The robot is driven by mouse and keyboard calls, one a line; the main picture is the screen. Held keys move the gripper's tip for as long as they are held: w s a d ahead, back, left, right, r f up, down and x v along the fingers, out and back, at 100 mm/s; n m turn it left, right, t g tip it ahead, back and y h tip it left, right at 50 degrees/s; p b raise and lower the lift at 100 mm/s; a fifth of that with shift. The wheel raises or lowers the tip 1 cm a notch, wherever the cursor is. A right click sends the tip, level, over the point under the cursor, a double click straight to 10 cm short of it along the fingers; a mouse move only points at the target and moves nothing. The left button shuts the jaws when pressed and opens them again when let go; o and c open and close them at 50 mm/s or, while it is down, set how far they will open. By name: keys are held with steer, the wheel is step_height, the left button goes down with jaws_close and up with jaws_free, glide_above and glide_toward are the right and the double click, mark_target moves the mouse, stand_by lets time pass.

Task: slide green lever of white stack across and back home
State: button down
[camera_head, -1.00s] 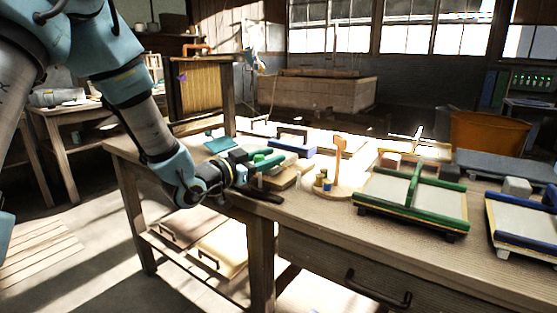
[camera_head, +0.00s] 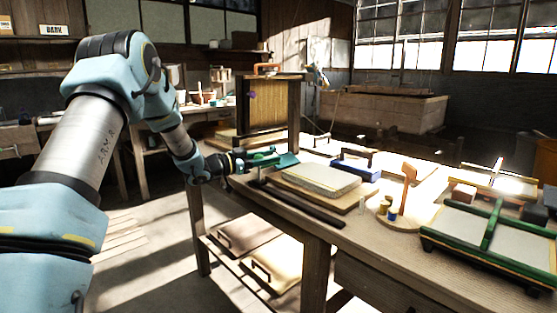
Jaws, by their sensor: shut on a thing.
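The white stack (camera_head: 322,179), a flat pale block on a wooden board, lies on the left part of the workbench. The green lever (camera_head: 262,154) shows at its far left corner, small and partly covered by my gripper. My gripper (camera_head: 250,160) reaches in from the left, low over the bench's left end, and is shut on the green lever. The exact contact between fingers and lever is too small to see. A dark bar (camera_head: 300,205) lies along the front of the stack.
A teal flat piece (camera_head: 287,160) lies just beyond my gripper. A blue block (camera_head: 356,168) with a dark handle stands behind the stack. A round stand with a wooden post (camera_head: 408,187) and a green-framed mould (camera_head: 488,240) are to the right. Covered boards (camera_head: 275,262) lie on the lower shelf.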

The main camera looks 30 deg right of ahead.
steer(key=shift+w+a, duration=0.1)
steer(key=shift+w, duration=0.2)
steer(key=shift+w+r, duration=0.1)
steer(key=c, duration=0.5)
jaws_free()
steer(key=a, duration=0.7)
steer(key=a+b, duration=0.1)
steer(key=a, duration=0.2)
steer(key=shift+s+a, duration=0.4)
